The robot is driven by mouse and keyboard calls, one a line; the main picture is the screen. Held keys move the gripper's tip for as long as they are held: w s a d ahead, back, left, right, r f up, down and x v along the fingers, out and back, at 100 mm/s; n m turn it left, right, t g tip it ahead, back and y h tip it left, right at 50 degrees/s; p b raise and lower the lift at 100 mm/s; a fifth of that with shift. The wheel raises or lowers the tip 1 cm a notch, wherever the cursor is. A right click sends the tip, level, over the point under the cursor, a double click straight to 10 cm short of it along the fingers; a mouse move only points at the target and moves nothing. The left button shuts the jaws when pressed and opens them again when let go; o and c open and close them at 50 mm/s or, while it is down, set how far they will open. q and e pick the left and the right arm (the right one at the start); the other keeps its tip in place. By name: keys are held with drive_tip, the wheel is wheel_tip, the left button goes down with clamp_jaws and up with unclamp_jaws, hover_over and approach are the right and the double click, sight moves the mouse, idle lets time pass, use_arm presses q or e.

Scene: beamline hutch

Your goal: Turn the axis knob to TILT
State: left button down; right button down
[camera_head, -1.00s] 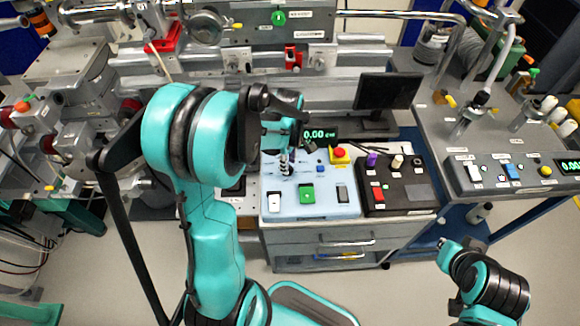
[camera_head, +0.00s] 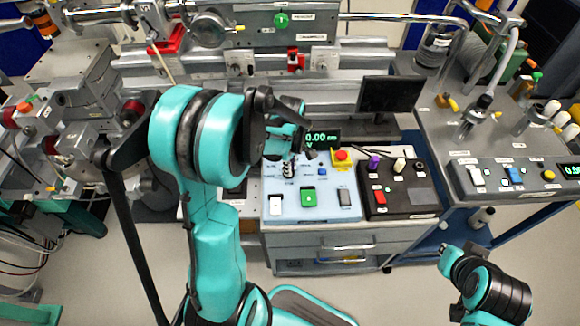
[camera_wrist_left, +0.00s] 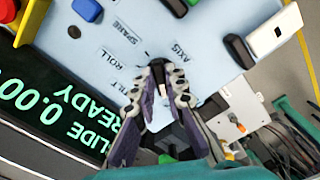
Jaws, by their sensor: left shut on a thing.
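My left gripper (camera_head: 288,168) reaches down over the light blue control panel (camera_head: 328,208). In the left wrist view, its two purple-grey fingers (camera_wrist_left: 165,80) are closed together beside the AXIS label (camera_wrist_left: 180,50), at the knob's place. The fingers largely hide the axis knob, so I cannot tell where it points. The TILT label (camera_wrist_left: 115,88) lies just left of the fingers in that view, with ROLL (camera_wrist_left: 102,56) and SPARE (camera_wrist_left: 118,35) above it. A display (camera_wrist_left: 50,110) reads SLIDE 0.00 READY. My right arm shows at the lower right in the head view, without a clear gripper.
The blue panel also has a white switch (camera_head: 275,204) and a green button (camera_head: 308,197). A red emergency button (camera_head: 342,155) stands behind them. A dark box (camera_head: 410,200) with switches adjoins on the right, and a black monitor (camera_head: 390,94) stands behind.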

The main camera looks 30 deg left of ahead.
use_arm(q)
drive_tip(key=m, duration=0.4)
drive_tip(key=shift+s, duration=0.1)
drive_tip(key=m, duration=0.4)
drive_tip(key=shift+s, duration=0.1)
drive_tip(key=m, duration=0.3)
drive_tip(key=shift+a, duration=0.15)
drive_tip(key=shift+m, duration=2.1)
drive_tip(key=c, duration=1.6)
unclamp_jaws()
drive_tip(key=shift+o, duration=0.2)
